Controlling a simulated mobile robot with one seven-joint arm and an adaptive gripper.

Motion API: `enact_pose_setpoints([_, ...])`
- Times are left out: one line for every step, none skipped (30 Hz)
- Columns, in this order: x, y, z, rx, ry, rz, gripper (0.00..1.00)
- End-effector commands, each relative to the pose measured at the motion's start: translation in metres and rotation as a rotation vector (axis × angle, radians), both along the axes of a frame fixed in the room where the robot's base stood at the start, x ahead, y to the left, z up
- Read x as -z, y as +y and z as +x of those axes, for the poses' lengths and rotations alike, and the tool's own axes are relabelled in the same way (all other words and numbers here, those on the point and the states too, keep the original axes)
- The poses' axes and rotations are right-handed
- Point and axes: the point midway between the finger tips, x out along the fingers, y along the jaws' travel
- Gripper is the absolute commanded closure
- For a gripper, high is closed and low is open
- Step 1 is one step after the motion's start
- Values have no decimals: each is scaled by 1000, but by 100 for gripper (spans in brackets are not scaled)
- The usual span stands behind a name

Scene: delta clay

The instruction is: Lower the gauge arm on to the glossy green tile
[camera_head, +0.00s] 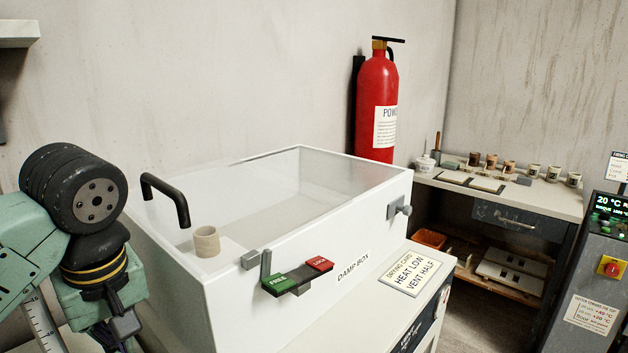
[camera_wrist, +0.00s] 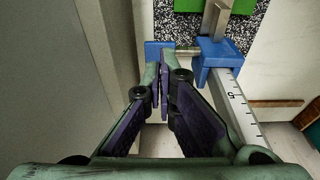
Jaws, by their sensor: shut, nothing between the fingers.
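In the wrist view, a green tile (camera_wrist: 187,5) is cut off by the top edge, on a black-and-white speckled plate (camera_wrist: 180,25). The metal gauge arm (camera_wrist: 216,20) reaches from a blue slider (camera_wrist: 217,55) toward the tile; I cannot tell whether they touch. The slider sits around a ruled grey bar (camera_wrist: 235,100). A second blue piece (camera_wrist: 158,48) is left of it. My gripper (camera_wrist: 161,68) is shut and empty, its tips close to this left blue piece; contact is unclear. In the head view, part of a ruled bar (camera_head: 43,325) shows at lower left; the tile is out of view.
A white damp box (camera_head: 275,295) with a clear lid, black handle (camera_head: 168,195) and small clay cup (camera_head: 206,241) stands beside my arm. A fire extinguisher (camera_head: 377,100) hangs behind. A shelf bench (camera_head: 530,195) with several small pots is at the right.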

Motion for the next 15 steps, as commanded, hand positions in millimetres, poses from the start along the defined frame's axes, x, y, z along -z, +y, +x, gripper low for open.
enact_pose_setpoints([1, 0, 0, 0, 0, 0, 100])
enact_pose_setpoints([2, 0, 0, 0, 0, 0, 100])
enact_pose_setpoints([2, 0, 0, 0, 0, 0, 100])
enact_pose_setpoints([3, 0, 0, 0, 0, 0, 100])
enact_pose_setpoints([3, 0, 0, 0, 0, 0, 100])
enact_pose_setpoints([3, 0, 0, 0, 0, 0, 100])
enact_pose_setpoints([4, 0, 0, 0, 0, 0, 100])
enact_pose_setpoints([4, 0, 0, 0, 0, 0, 100])
enact_pose_setpoints([5, 0, 0, 0, 0, 0, 100])
enact_pose_setpoints([5, 0, 0, 0, 0, 0, 100])
enact_pose_setpoints([5, 0, 0, 0, 0, 0, 100])
enact_pose_setpoints([6, 0, 0, 0, 0, 0, 100])
enact_pose_setpoints([6, 0, 0, 0, 0, 0, 100])
enact_pose_setpoints([7, 0, 0, 0, 0, 0, 100])
enact_pose_setpoints([7, 0, 0, 0, 0, 0, 100])
